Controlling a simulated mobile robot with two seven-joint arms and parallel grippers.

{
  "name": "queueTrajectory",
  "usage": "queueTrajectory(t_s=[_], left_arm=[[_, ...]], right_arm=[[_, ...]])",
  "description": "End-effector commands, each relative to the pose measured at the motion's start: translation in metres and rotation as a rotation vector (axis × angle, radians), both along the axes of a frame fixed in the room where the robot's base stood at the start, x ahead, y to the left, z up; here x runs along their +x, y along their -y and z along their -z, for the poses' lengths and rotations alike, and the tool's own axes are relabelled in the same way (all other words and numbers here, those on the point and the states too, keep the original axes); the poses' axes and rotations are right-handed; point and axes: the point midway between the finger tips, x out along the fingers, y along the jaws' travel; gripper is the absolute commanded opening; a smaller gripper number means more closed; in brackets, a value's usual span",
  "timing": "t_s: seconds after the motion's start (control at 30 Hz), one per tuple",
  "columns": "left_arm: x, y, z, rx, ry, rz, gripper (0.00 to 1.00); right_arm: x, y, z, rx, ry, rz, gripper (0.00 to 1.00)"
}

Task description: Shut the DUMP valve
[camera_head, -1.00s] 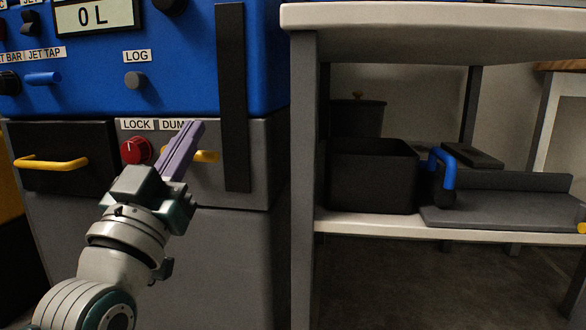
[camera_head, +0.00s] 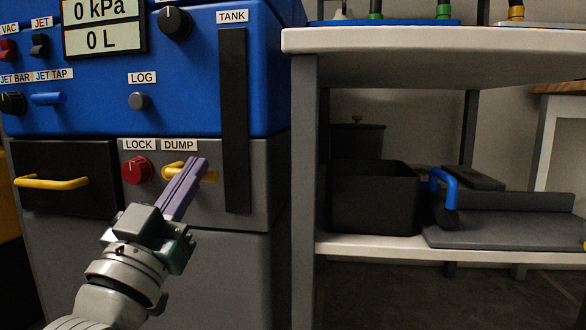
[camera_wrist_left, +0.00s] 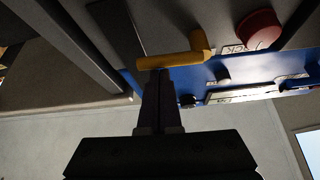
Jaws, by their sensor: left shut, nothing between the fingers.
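The DUMP valve has a yellow lever (camera_head: 211,178) on the grey panel, under the DUMP label (camera_head: 179,145). The lever lies roughly level and points right, with its middle hidden behind my left fingers. My left gripper (camera_head: 199,162) has purple fingers pressed shut and empty, slanting up to the right across the lever in the head view. In the left wrist view the yellow lever (camera_wrist_left: 168,62) lies just beyond the tips of my left gripper (camera_wrist_left: 154,74). I cannot tell whether they touch. My right gripper is not in view.
A red LOCK knob (camera_head: 137,170) sits close left of the lever. A black vertical strip (camera_head: 234,120) stands to its right. A drawer with a yellow handle (camera_head: 50,182) is at the left. A shelf table (camera_head: 430,45) with a black bin (camera_head: 375,200) stands at the right.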

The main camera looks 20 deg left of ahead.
Motion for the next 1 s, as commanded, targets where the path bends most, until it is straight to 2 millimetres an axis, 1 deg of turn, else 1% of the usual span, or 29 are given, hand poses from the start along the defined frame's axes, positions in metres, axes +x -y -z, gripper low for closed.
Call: queueTrajectory(t_s=[0.67,0.87,1.0], left_arm=[[0.0,0.0,0.007,0.134,-0.034,0.0,0.0],[0.0,-0.001,0.012,0.241,-0.06,0.0,0.0],[0.0,-0.002,0.018,0.353,-0.088,0.001,0.0]], right_arm=[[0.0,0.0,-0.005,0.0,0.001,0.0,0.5],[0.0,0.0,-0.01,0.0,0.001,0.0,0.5],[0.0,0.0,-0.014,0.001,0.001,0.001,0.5]])
